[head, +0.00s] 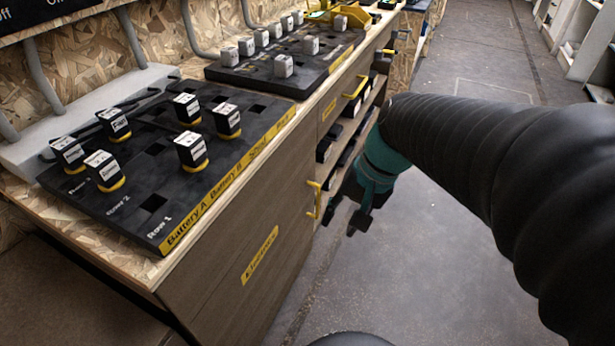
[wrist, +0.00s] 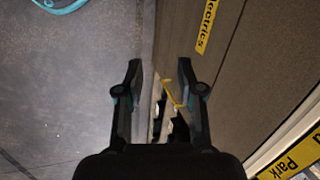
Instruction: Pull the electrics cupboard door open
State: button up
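The electrics cupboard door (head: 232,290) is a brown wood panel under the worktop, with a yellow label (head: 260,255). It looks shut, flush with the cupboard front. Its yellow bar handle (head: 314,200) is upright near the door's right edge. My gripper (head: 346,215), teal and black, hangs just right of the handle and apart from it in the head view. In the wrist view my gripper (wrist: 159,68) is open, with nothing gripped. The handle (wrist: 172,93) shows between the two fingers there, nearer the right one; its depth is hard to judge. The door (wrist: 245,55) fills the right side.
A black board (head: 150,205) with labelled blocks lies on the worktop above the door. Open shelves (head: 345,140) and a yellow drawer handle (head: 355,87) are beyond it. The grey floor (head: 440,270) in front of the cupboards is clear.

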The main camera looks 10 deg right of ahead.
jog(key=w+d+f+m+t+y+b, duration=0.3)
jog(key=w+d+f+m+y, duration=0.35)
jog(key=w+f+m, duration=0.35)
jog(key=w+d+f+m+t+y+b, duration=0.3)
jog(key=w+d+f+m+y, duration=0.3)
jog(key=w+d+f+m, duration=0.35)
jog(key=shift+n+t, duration=0.3)
jog(key=shift+n, duration=0.55)
jog(key=x, duration=0.5)
jog(key=f+x, duration=0.1)
jog(key=x, duration=0.4)
jog(key=b+x, duration=0.1)
jog(key=x, duration=0.4)
jog(key=shift+s+a+f, duration=0.1)
jog(key=shift+a+f, duration=0.15)
jog(key=shift+a, duration=0.15)
grip_shut()
